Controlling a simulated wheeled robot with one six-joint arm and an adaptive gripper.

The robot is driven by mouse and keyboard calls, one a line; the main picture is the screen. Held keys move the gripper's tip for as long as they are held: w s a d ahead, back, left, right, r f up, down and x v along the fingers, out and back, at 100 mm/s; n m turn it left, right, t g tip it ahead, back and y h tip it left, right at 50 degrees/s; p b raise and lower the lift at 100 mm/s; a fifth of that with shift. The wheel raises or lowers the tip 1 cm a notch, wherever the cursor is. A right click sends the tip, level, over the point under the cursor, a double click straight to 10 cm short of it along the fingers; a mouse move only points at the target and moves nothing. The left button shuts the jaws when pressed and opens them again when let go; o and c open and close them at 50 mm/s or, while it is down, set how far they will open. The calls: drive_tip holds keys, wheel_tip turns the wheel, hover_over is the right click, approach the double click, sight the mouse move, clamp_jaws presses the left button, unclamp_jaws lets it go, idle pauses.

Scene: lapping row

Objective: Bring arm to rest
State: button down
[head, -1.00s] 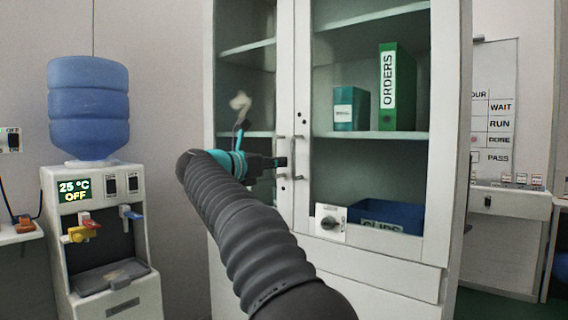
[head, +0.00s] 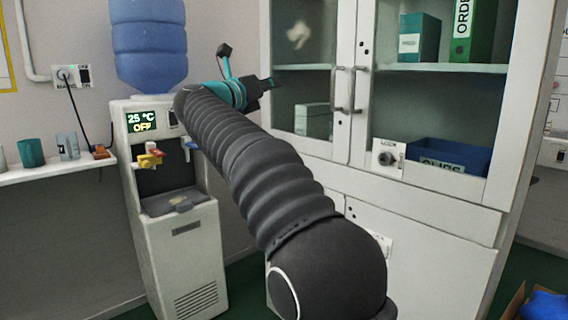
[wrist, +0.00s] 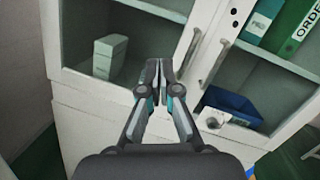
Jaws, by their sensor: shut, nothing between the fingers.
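My arm reaches up and away across the head view, from the lower middle toward the upper left. My gripper (head: 270,83) is at its end, in front of the left glass door of the white cabinet (head: 440,205). In the wrist view my gripper (wrist: 159,72) points toward the cabinet front with its two fingers together and nothing between them. It looks apart from the door handles (head: 347,90), though the exact gap is hard to tell.
A water dispenser (head: 185,240) with a blue bottle (head: 149,45) stands left of my arm. A shelf with mugs (head: 31,153) is at far left. Behind glass are binders (head: 472,35) and a blue bin (head: 455,153). A cardboard box (head: 530,303) sits on the floor at lower right.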

drive_tip(key=w+a+f+n+t+y, duration=0.25)
drive_tip(key=a+n+y, duration=0.35)
drive_tip(key=n, duration=0.3)
drive_tip(key=w+a+f+n+t+y, duration=0.1)
drive_tip(key=a+f+n+t+y, duration=0.15)
drive_tip(key=a+n+y, duration=0.6)
drive_tip(key=s+f+n+g+y, duration=0.6)
drive_tip(key=f+n, duration=0.6)
drive_tip(key=n, duration=0.4)
drive_tip(key=s+d+f+n+g+h, duration=0.2)
drive_tip(key=s+d+f+n+g, duration=0.2)
drive_tip(key=s+d+f, duration=0.6)
drive_tip(key=s+d+f+n+g+h, duration=0.2)
drive_tip(key=s+d+f+n+g, duration=0.3)
drive_tip(key=s+f, duration=0.6)
drive_tip(key=s+d+f+m+h, duration=0.2)
drive_tip(key=s+d+h, duration=0.2)
drive_tip(key=s+d, duration=1.3)
drive_tip(key=shift+s+f+m, duration=0.15)
drive_tip(key=shift+s+m, duration=0.2)
drive_tip(key=shift+s, duration=0.55)
